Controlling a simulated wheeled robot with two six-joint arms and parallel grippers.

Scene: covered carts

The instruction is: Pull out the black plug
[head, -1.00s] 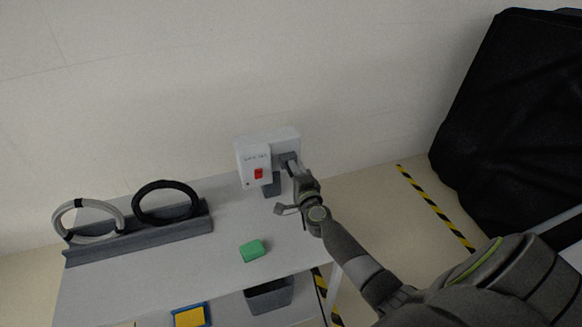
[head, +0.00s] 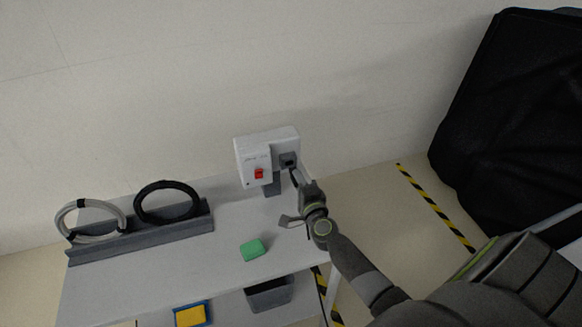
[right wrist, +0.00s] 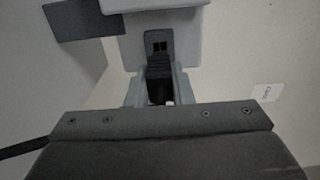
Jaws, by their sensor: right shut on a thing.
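A white box (head: 268,155) with a red switch (head: 258,174) stands on a grey support at the back of the table. Its dark socket (head: 288,160) is on the right of its front, and shows open in the right wrist view (right wrist: 158,42). My right gripper (head: 297,179) is in front of and slightly below the socket. It is shut on the black plug (right wrist: 158,72), which sits between its fingers just off the socket face. In the head view the plug is small and mostly hidden by the fingers. My left gripper is not in view.
A green block (head: 252,250) lies on the table (head: 185,262). A grey coil (head: 92,221) and a black coil (head: 167,203) stand in a grey rack (head: 140,238) at left. A grey bin (head: 270,296) and a yellow-blue item (head: 190,315) are lower down. A black-covered cart (head: 515,130) is at right.

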